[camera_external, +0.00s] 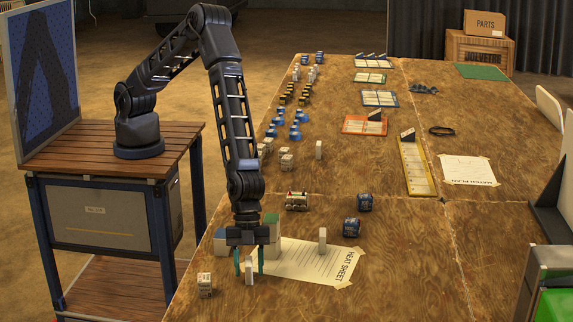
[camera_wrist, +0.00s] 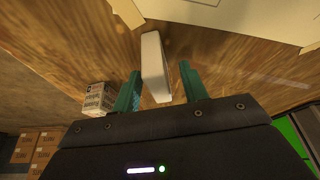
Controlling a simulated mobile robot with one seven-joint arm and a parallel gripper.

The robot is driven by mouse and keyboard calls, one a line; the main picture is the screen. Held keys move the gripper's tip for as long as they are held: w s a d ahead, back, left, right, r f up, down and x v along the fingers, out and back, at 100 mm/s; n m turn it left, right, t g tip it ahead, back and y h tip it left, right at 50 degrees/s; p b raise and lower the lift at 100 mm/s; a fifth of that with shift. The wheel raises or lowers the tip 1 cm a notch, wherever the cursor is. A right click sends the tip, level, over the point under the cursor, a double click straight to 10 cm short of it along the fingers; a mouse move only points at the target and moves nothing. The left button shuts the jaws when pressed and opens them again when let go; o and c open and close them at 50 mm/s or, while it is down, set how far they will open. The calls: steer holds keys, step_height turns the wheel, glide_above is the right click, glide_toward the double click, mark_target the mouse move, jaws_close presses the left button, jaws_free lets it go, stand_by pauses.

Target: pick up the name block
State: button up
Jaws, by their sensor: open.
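My gripper (camera_external: 248,271) is open and points down near the front end of the long table. In the wrist view its two green fingers (camera_wrist: 160,75) are apart, on either side of a plain white upright block (camera_wrist: 153,55). That block (camera_external: 249,277) also shows between the fingers in the external view; I cannot see finger contact. A block with printed text (camera_wrist: 99,97) stands to the left, and it also shows in the external view (camera_external: 205,285). Another white block (camera_external: 322,240) stands on the heat sheet. I cannot tell which one is the name block.
The heat sheet (camera_external: 295,262) lies flat right of my gripper. Green and grey blocks (camera_external: 272,232) stand just behind it.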

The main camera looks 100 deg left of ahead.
mark_target(249, 262)
steer(key=shift+d+f, duration=0.2)
steer(key=shift+f, duration=0.25)
steer(key=shift+c, duration=0.4)
jaws_close()
step_height(249, 262, up, 20)
